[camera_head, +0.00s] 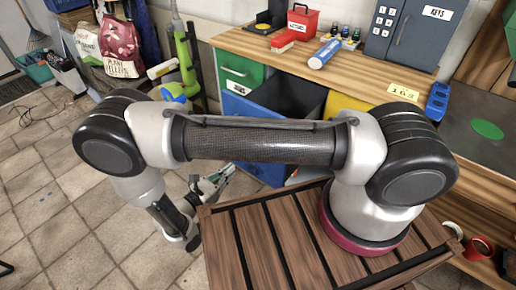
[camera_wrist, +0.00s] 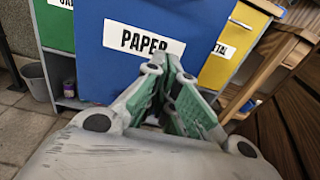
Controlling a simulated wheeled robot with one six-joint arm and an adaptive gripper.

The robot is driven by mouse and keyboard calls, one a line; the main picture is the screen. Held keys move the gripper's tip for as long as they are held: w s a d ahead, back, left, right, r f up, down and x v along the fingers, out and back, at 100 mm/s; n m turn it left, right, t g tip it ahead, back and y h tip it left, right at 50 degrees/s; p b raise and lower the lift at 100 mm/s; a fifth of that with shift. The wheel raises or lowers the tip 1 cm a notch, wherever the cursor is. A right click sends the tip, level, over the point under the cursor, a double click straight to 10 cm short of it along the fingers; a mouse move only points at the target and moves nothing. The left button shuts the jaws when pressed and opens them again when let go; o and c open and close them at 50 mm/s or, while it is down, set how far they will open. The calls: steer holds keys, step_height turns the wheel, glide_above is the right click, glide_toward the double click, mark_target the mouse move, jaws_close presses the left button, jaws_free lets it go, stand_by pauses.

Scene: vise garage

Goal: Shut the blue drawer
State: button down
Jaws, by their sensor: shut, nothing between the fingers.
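The blue drawer (camera_head: 238,106) is pulled out from the wooden-topped cabinet, and its dark inside shows from above. My arm crosses in front of part of it in the head view. In the wrist view its blue front (camera_wrist: 108,72) fills the upper middle, with a white PAPER label (camera_wrist: 140,39). My gripper (camera_wrist: 166,62) is shut and empty, its green-padded fingers pointing at the front just below the label. I cannot tell whether the fingertips touch it. In the head view my gripper (camera_head: 220,177) is low, left of the drawer.
A green drawer (camera_head: 238,72) is to the left of the blue one and a yellow front (camera_head: 345,101) to the right. A slatted wooden surface (camera_head: 264,240) lies under my arm's base. A grey bucket (camera_wrist: 36,80) stands at left. Tiled floor at left is mostly clear.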

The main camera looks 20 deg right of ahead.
steer(key=w+x, duration=0.1)
steer(key=x, duration=1.2)
steer(key=shift+w+r+t, duration=0.3)
steer(key=shift+r+t, duration=0.1)
steer(key=shift+r, duration=0.3)
